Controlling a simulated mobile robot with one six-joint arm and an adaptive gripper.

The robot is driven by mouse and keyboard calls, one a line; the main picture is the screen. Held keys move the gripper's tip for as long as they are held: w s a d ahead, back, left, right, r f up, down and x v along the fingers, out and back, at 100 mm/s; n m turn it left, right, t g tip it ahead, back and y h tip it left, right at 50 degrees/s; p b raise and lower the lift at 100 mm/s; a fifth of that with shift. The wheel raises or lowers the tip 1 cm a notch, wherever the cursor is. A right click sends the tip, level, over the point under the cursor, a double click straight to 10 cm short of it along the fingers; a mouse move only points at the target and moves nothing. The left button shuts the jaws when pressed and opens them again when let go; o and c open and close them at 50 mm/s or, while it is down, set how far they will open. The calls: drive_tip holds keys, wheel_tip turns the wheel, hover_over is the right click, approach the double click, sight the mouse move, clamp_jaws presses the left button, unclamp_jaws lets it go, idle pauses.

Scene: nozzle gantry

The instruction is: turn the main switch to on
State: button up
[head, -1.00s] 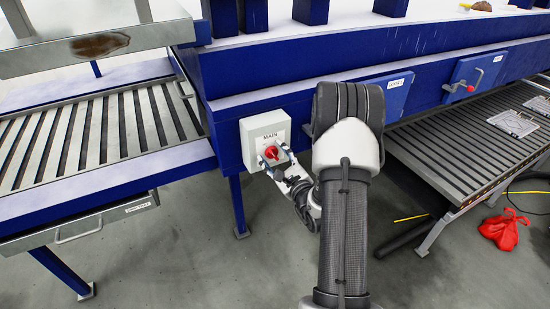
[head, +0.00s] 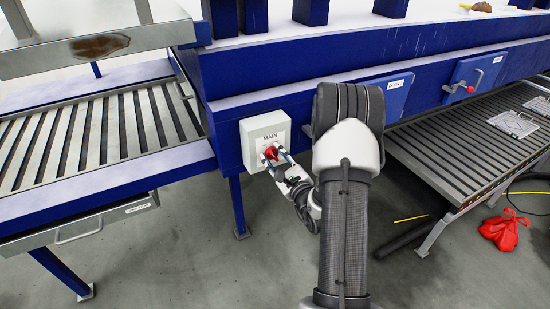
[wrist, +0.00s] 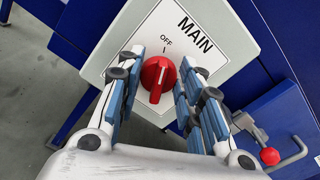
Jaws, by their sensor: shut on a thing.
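The main switch is a red rotary knob (wrist: 158,76) on a pale box (wrist: 222,40) marked MAIN. The knob also shows in the head view (head: 269,152), on the blue frame left of centre. My gripper (head: 277,158) is at the knob, with its blue-padded fingers (wrist: 160,86) on either side of it, shut on it. The exact pad contact is hard to see.
A hinged lever with a red ball (wrist: 270,156) is right of my fingers in the wrist view. Blue panels (head: 476,75) sit further right on the frame. Slatted conveyors stand left (head: 90,135) and right (head: 465,150). A red bag (head: 500,230) lies on the floor.

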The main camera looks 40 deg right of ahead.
drive_tip(key=m, duration=0.3)
drive_tip(key=m+p, duration=0.1)
drive_tip(key=m, duration=0.2)
drive_tip(key=shift+d+m, duration=0.2)
drive_tip(key=shift+m, duration=0.1)
drive_tip(key=m+p, duration=0.2)
drive_tip(key=m, duration=0.3)
drive_tip(key=shift+s+d, duration=0.1)
drive_tip(key=shift+d, duration=0.05)
idle(0.4)
drive_tip(key=o, duration=1)
drive_tip(key=shift+s, duration=0.1)
drive_tip(key=v, duration=1.1)
drive_tip(key=shift+s, duration=0.4)
